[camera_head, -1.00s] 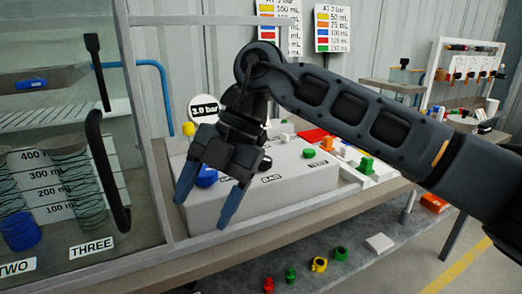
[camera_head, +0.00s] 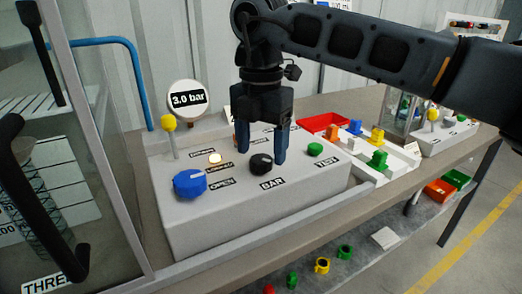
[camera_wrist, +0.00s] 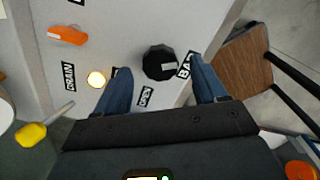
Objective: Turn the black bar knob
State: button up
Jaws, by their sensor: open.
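The round black bar knob (camera_head: 261,164) sits on top of the grey panel box (camera_head: 215,215), behind its BAR label, with a pale mark on its top. My gripper (camera_head: 262,156) is open above the panel, pointing down, with one blue finger on each side of the knob. In the wrist view the black knob (camera_wrist: 160,62) lies between the spread fingertips of my gripper (camera_wrist: 161,66), with a gap on both sides. I cannot tell whether the fingertips touch the panel. A round sign (camera_head: 187,98) behind the panel reads 3.0 bar.
A blue knob (camera_head: 189,183) is left of the black knob, and a green button (camera_head: 315,149) is right. A lit lamp (camera_head: 215,158), an orange lever (camera_wrist: 67,35) and a yellow-topped lever (camera_head: 168,122) are also close. A glass cabinet stands at the left.

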jog(key=shift+f, duration=0.8)
jog(key=shift+c, duration=0.4)
jog(key=c, duration=1)
